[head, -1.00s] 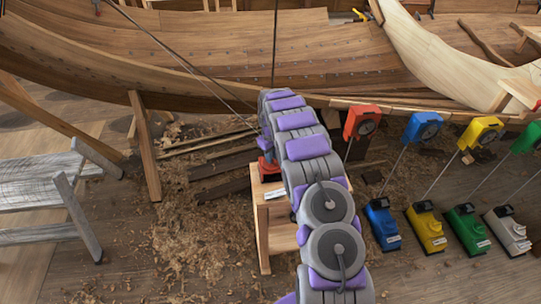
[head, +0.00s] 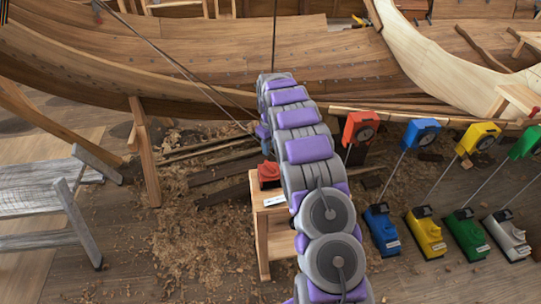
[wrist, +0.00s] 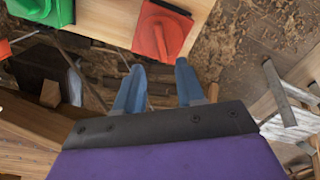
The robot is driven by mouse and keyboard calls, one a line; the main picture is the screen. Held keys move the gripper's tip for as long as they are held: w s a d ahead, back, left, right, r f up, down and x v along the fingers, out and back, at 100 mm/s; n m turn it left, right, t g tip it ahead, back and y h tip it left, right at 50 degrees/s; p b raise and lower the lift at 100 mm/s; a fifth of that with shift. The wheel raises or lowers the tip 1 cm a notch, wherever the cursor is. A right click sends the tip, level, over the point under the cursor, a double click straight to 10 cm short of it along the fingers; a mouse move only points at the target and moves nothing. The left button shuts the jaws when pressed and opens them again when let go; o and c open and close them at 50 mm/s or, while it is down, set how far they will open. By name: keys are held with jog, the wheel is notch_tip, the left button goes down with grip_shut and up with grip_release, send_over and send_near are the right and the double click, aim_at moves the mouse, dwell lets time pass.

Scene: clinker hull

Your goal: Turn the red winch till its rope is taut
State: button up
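The red winch (head: 268,174) sits on top of a small wooden stand (head: 262,222), partly hidden by my arm in the head view. In the wrist view the red winch (wrist: 160,31) shows a dark bar across its top, near the top edge of the picture. My gripper (wrist: 158,68) has two blue fingers spread apart with nothing between them. The fingers point toward the winch and are apart from it in the picture. In the head view my gripper is a small shape (head: 265,137) just beyond the winch. I cannot tell which rope belongs to the winch.
Blue (head: 380,230), yellow (head: 427,235), green (head: 467,235) and white (head: 507,236) units stand on the right, with coloured heads on thin lines above. A red head (head: 360,127) is beside my arm. The hull (head: 190,60) crosses behind; a grey trestle (head: 75,200) stands left.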

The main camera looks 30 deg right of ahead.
notch_tip(320, 180, up, 8)
jog(key=shift+r+p, duration=0.2)
jog(key=shift+p, duration=0.25)
